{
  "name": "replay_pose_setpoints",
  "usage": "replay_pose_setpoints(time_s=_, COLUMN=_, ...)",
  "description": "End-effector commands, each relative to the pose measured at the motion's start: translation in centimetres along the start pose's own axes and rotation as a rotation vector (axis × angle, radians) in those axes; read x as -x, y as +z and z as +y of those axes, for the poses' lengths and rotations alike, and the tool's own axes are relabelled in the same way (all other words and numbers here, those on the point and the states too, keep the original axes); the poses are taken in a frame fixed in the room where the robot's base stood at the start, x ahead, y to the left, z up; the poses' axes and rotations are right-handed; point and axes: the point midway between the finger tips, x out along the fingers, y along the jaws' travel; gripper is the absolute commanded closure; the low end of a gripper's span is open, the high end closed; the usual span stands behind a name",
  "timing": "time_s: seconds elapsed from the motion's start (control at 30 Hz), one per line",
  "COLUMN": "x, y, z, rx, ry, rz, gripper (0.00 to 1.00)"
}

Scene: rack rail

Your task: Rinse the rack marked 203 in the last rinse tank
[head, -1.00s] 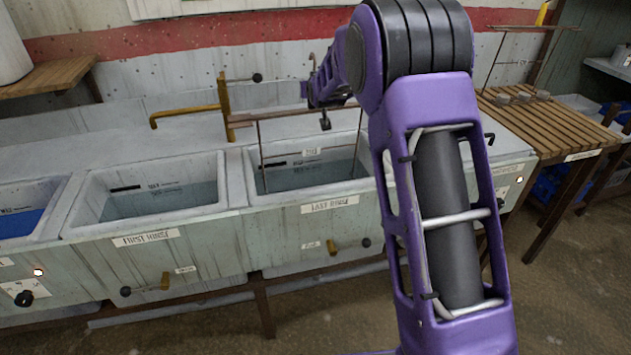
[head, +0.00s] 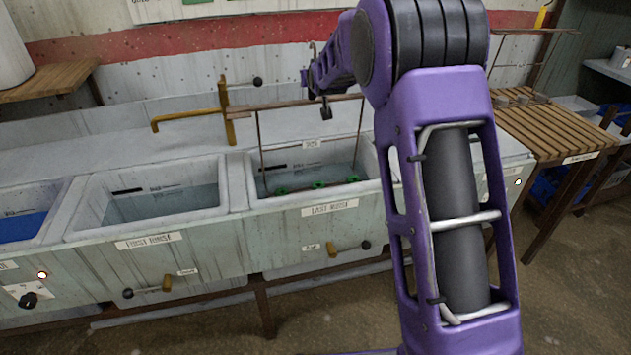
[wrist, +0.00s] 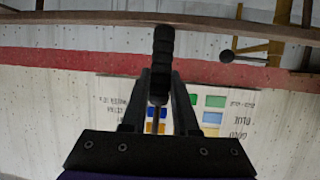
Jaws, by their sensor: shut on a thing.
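A rack (head: 261,140) with a thin brown top bar and two thin uprights hangs upright over the last rinse tank (head: 247,185). My gripper (head: 324,103) is above the tank at the middle of the top bar. In the wrist view, my gripper (wrist: 159,85) is shut on the black ribbed grip (wrist: 162,50) of the rack, and the bar (wrist: 70,18) crosses above.
The first rinse tank (head: 85,212) is at the left, with blue liquid in a tank beyond it. A brass pipe (head: 226,110) stands behind, close to the bar's left end. A slatted bench (head: 560,130) at right bears another rack (head: 570,31). My arm hides the counter's right part.

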Motion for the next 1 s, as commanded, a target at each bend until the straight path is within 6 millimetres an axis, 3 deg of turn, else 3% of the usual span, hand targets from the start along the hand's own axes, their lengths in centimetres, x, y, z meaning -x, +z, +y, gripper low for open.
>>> replay_pose_setpoints(time_s=0.03, x=0.5, y=-1.3, z=0.0, rx=0.0, ry=0.0, rz=0.009, gripper=1.0)
replay_pose_setpoints(time_s=1.0, x=6.1, y=-12.1, z=0.1, rx=0.0, ry=0.0, rz=0.007, gripper=1.0)
